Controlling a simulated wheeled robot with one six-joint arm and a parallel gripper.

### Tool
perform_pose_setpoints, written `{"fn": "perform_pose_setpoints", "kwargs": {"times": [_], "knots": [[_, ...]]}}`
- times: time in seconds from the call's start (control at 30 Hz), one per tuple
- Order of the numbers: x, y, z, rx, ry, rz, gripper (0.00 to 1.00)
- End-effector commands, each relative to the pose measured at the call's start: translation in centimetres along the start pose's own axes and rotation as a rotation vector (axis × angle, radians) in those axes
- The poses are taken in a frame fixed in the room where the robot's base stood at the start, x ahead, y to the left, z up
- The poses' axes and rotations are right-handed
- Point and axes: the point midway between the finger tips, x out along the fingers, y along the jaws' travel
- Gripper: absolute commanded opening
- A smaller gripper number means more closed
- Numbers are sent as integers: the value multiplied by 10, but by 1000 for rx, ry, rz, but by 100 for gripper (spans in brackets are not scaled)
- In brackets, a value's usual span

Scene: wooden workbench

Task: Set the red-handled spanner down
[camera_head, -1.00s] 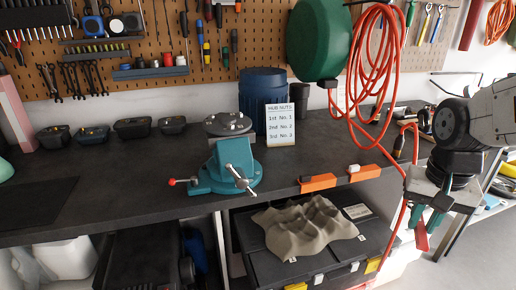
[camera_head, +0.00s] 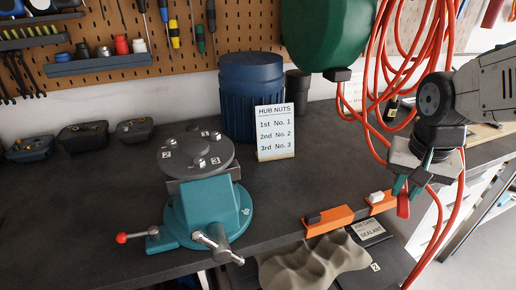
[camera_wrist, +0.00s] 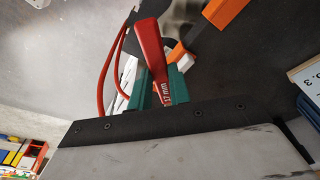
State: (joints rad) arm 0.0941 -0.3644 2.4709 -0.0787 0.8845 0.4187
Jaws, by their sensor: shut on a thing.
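The red-handled spanner (camera_head: 403,205) is in my gripper (camera_head: 407,187), its handle pointing down. In the wrist view the red handle (camera_wrist: 149,45) sticks out between the teal fingers (camera_wrist: 160,92), with a "17 mm" mark near the jaws. The rest of the spanner is hidden. My gripper is shut on it and hangs at the right, apart from the bench top and near the orange brackets in the head view.
Two orange brackets (camera_head: 328,220) sit along the front edge of the dark bench (camera_head: 90,205). A teal vise (camera_head: 207,212) with a round nut plate stands left of them, beside a blue bin (camera_head: 252,95) and a "HUB NUTS" card (camera_head: 276,132). Red hose (camera_head: 458,215) hangs by my arm.

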Motion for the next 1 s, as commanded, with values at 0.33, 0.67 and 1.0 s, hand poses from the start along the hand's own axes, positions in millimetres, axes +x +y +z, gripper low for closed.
{"fn": "perform_pose_setpoints", "kwargs": {"times": [0.33,0.67,1.0], "knots": [[5,-10,-16,4,-1,2,0],[24,-69,-78,2,-2,2,0],[32,-100,-110,4,1,1,0]]}}
